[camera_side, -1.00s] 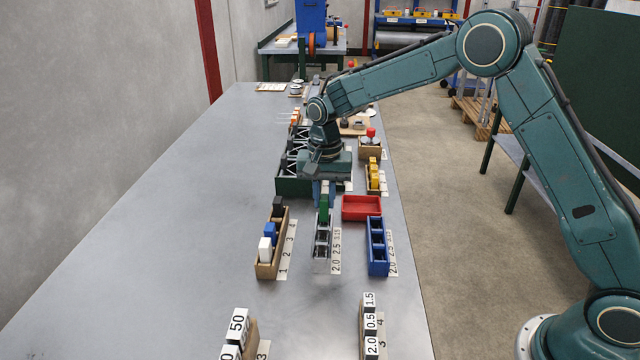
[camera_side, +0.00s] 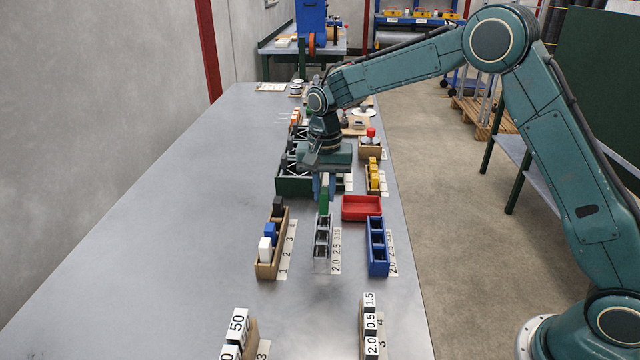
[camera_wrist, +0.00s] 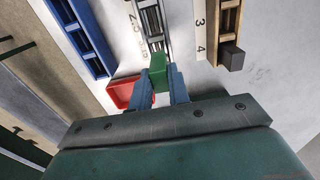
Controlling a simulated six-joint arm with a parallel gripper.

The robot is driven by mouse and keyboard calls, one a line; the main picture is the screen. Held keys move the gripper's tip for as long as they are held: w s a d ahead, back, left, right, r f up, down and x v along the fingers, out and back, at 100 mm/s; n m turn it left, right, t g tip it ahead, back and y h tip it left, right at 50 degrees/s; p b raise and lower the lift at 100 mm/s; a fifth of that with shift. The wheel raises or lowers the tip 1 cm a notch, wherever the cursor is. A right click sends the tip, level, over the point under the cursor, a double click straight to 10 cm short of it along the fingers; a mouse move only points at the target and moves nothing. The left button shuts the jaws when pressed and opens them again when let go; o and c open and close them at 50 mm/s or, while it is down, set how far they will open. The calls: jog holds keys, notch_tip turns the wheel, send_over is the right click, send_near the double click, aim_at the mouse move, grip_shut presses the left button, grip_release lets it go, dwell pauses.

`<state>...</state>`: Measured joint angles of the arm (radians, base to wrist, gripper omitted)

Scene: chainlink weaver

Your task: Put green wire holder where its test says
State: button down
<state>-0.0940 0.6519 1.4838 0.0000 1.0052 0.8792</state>
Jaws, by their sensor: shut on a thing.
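The green wire holder (camera_side: 324,199) is a small upright block between the fingers of my gripper (camera_side: 324,188), which is shut on it. It hangs at the far end of a grey slotted rack (camera_side: 322,243), over or just at its last slot; I cannot tell if its lower end is inside. In the wrist view the green holder (camera_wrist: 158,72) sits between both fingers, in line with the grey rack (camera_wrist: 152,28). A label strip (camera_side: 336,252) beside the rack reads 2.0 and 2.5, with a third mark too small to read surely.
A red tray (camera_side: 362,208) and a blue slotted rack (camera_side: 377,248) stand close on the right. A wooden rack (camera_side: 270,265) with black, blue and white holders stands on the left. A yellow-block rack (camera_side: 373,178) is behind. The table's left side is clear.

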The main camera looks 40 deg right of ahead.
notch_tip(320, 180, up, 8)
jog(key=shift+r, duration=0.25)
jog(key=shift+s+d+r, duration=0.15)
jog(key=shift+r, duration=0.15)
jog(key=s+d, duration=0.8)
notch_tip(320, 180, down, 5)
jog(key=shift+s+f, duration=0.1)
jog(key=shift+s, duration=0.05)
jog(key=shift+f, duration=0.15)
jog(key=shift+f, duration=3.95)
